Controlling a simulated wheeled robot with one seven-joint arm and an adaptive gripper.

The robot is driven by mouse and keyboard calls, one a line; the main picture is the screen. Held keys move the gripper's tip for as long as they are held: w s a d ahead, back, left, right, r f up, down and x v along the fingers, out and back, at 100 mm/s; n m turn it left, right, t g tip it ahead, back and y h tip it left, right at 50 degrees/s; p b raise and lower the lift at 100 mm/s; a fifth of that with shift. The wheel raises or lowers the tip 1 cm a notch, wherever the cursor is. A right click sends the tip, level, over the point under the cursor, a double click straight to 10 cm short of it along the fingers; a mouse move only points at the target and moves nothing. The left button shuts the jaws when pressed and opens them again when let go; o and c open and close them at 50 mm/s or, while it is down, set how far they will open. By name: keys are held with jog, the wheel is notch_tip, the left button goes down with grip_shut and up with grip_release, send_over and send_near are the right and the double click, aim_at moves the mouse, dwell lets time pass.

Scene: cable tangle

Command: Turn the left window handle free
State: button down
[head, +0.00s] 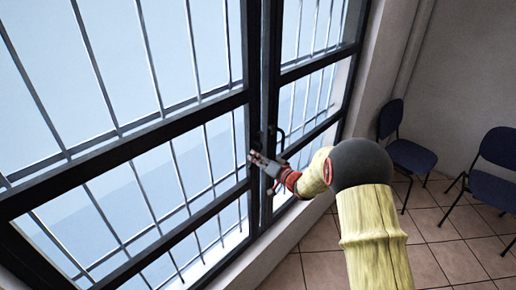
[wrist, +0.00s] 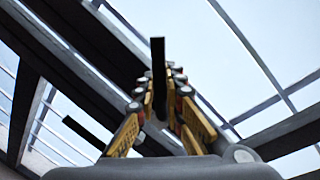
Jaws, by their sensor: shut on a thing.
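The tall window has two dark-framed sashes meeting at a dark centre post (head: 263,75). My gripper (head: 254,156) is at this post in the head view, reaching in from the right. In the wrist view my gripper (wrist: 160,112) has its yellow-and-black fingers closed on both sides of a dark flat handle (wrist: 158,62), which sticks out past the fingertips. In the head view the gripper mostly hides this left handle. Another dark handle (head: 280,139) sits just to the right of it, on the right sash. A second dark bar (wrist: 84,133) shows at lower left in the wrist view.
Thin bars (head: 146,50) cross the panes behind the frames. A pale sill (head: 275,237) runs beneath the window. Two blue chairs (head: 412,156) (head: 492,188) stand by the right wall. Tiled floor (head: 440,235) between the window and chairs is clear.

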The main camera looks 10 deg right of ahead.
jog(key=r+m+p, duration=0.1)
jog(key=p, duration=0.1)
jog(key=r+m+p, duration=0.1)
jog(key=m+p, duration=0.1)
jog(key=p, duration=0.1)
jog(key=a+m+g+p, duration=0.1)
jog(key=p, duration=0.2)
jog(key=shift+s+r+m+y, duration=0.3)
jog(key=shift+s+r+y, duration=0.1)
jog(key=m+p, duration=0.1)
jog(key=p, duration=0.1)
jog(key=r+m+p, duration=0.1)
jog(key=m+p, duration=0.1)
jog(key=shift+s+a+r+g+y+p, duration=0.1)
jog(key=shift+g+y+p, duration=0.2)
jog(key=shift+y+p, duration=0.1)
jog(key=c, duration=2)
grip_release()
jog(key=shift+o, duration=0.5)
jog(key=v, duration=1.2)
